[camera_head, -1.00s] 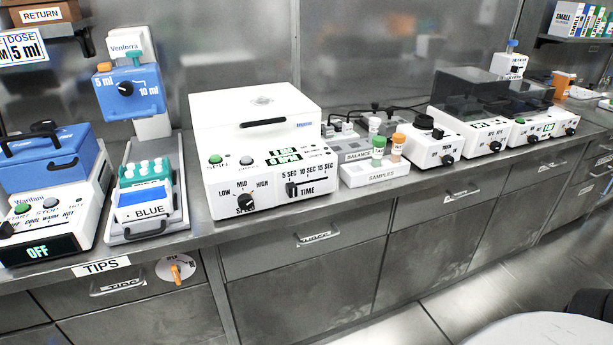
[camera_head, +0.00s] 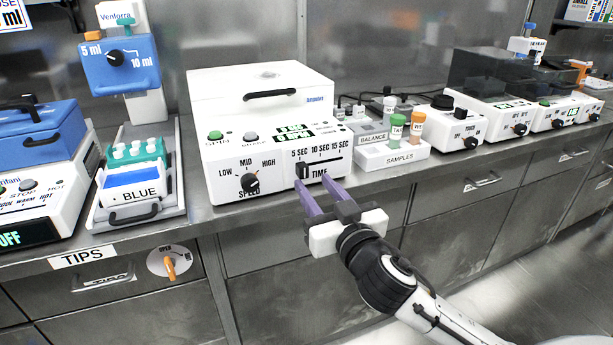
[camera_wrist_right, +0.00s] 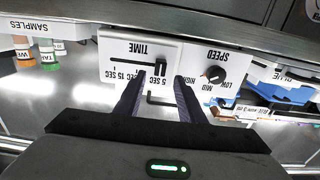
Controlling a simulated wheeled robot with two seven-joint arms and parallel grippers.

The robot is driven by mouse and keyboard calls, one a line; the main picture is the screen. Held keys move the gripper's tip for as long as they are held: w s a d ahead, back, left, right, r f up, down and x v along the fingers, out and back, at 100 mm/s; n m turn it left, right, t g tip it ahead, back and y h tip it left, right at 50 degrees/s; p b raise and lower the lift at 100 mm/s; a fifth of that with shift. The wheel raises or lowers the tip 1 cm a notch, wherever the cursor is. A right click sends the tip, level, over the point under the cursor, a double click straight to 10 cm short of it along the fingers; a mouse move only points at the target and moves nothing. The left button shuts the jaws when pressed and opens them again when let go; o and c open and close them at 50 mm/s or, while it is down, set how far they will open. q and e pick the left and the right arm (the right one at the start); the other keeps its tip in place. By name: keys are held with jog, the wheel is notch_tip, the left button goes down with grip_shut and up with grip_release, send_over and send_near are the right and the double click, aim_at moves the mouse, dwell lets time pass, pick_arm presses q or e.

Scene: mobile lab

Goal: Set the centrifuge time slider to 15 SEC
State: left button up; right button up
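The white centrifuge (camera_head: 225,165) stands on the bench with its lid closed. Its black time slider knob (camera_head: 302,170) is at the left end of the slot, under 5 SEC; the 15 SEC mark is to the right. My right gripper (camera_head: 312,186) is open, its purple fingers pointing at the front panel close to the knob. In the right wrist view, which is upside down, the knob (camera_wrist_right: 160,67) lies between and just beyond the fingertips (camera_wrist_right: 160,79). I cannot tell whether they touch it. My left gripper is not in view.
The speed dial (camera_head: 250,183) is left of the slider. The samples rack (camera_head: 395,158) with capped vials stands right of the centrifuge. A blue tip box (camera_head: 130,187) is at left. The bench's front edge runs just below the centrifuge.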

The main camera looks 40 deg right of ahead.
aim_at(305, 173)
jog(key=x, duration=0.5)
jog(key=shift+w, duration=0.35)
grip_shut()
